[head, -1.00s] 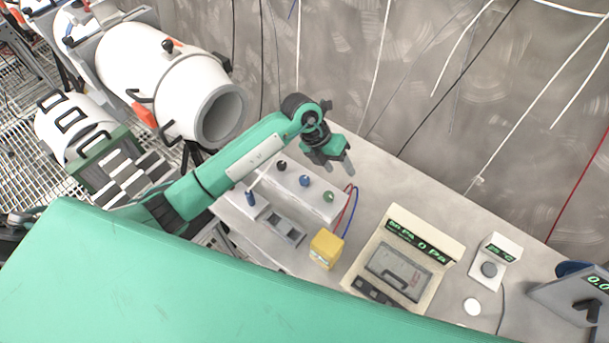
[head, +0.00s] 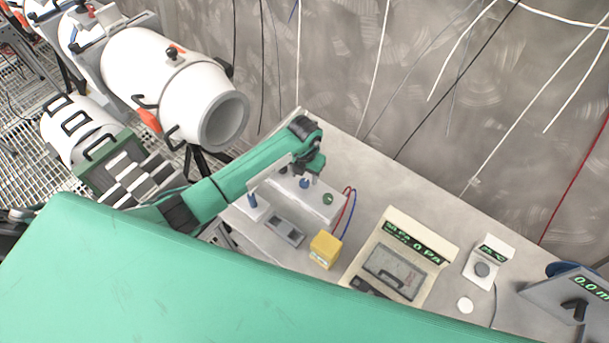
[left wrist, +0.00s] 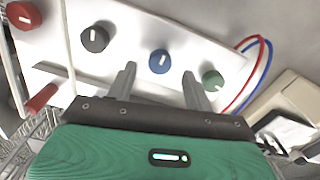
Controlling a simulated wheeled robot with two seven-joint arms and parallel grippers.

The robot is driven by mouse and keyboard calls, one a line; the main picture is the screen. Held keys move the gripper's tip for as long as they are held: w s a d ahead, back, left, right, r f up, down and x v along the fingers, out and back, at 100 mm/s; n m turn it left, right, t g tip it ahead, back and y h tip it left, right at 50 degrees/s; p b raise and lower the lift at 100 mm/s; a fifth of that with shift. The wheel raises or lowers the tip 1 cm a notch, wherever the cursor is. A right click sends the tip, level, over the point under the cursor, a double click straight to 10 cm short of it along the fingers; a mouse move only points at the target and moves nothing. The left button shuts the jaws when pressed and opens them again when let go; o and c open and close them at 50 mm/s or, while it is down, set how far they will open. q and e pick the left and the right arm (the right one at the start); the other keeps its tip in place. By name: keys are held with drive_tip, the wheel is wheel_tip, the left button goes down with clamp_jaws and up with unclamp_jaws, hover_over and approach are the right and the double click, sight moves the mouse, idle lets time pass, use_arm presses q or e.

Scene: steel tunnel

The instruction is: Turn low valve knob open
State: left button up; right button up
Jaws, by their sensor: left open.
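A white valve box (head: 318,209) stands on the bench, with a row of round knobs on top. In the left wrist view a red knob (left wrist: 22,15), a black knob (left wrist: 95,38), a blue knob (left wrist: 160,62) and a green knob (left wrist: 213,80) each carry a white mark. I cannot read which is the low valve. My left gripper (left wrist: 160,78) is open and empty, its fingertips either side of the line to the blue knob. In the head view the left gripper (head: 308,172) hangs just over the box near the blue knob; contact cannot be told. My right gripper is out of view.
Red and blue hoses (head: 349,205) leave the box's right end. A yellow block (head: 325,250), a pressure display (head: 410,244) and a smaller display (head: 489,262) stand to the right. The wall rises behind the bench.

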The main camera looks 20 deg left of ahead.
sight(304, 181)
use_arm(q)
drive_tip(key=shift+f, duration=1.6)
drive_tip(key=c, duration=1)
